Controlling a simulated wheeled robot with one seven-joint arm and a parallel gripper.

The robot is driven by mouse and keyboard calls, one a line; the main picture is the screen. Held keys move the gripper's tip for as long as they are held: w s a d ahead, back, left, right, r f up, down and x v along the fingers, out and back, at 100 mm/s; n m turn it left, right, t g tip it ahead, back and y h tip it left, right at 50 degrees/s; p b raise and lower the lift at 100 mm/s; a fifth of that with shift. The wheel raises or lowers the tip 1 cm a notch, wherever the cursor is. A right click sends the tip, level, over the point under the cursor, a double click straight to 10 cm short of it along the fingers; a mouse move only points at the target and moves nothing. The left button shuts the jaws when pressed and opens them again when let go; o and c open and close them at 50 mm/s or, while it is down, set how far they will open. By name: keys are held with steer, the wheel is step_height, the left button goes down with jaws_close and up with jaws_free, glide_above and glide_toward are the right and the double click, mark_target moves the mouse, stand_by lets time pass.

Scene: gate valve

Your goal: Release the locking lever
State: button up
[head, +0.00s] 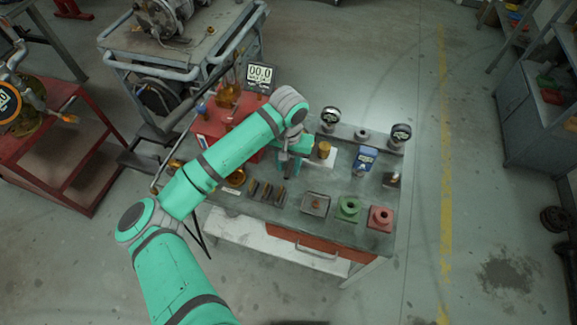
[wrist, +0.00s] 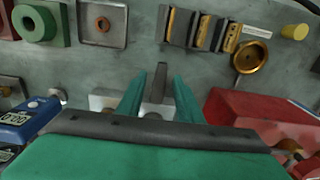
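In the wrist view a narrow dark grey bar (wrist: 160,77), which looks like the locking lever, stands between the two green fingers of my gripper (wrist: 158,90). The fingers are apart, with gaps on both sides of the bar. A pale grey block (wrist: 104,98), perhaps part of the valve body, shows beside the left finger; the rest is hidden behind my gripper. In the head view my gripper (head: 290,158) is low over the middle of the workbench (head: 285,210). There my arm hides the lever and most of the valve.
A red box (head: 212,122) is left of my gripper. A brass part (head: 324,149), a blue meter (head: 365,158) and two gauges (head: 330,115) (head: 400,133) are to the right. A square tray (head: 315,204), a green flange (head: 347,208) and a red flange (head: 381,218) line the front.

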mark_target(288, 170)
step_height(288, 170, up, 10)
stand_by(0.4)
stand_by(0.3)
steer(key=shift+w, duration=0.1)
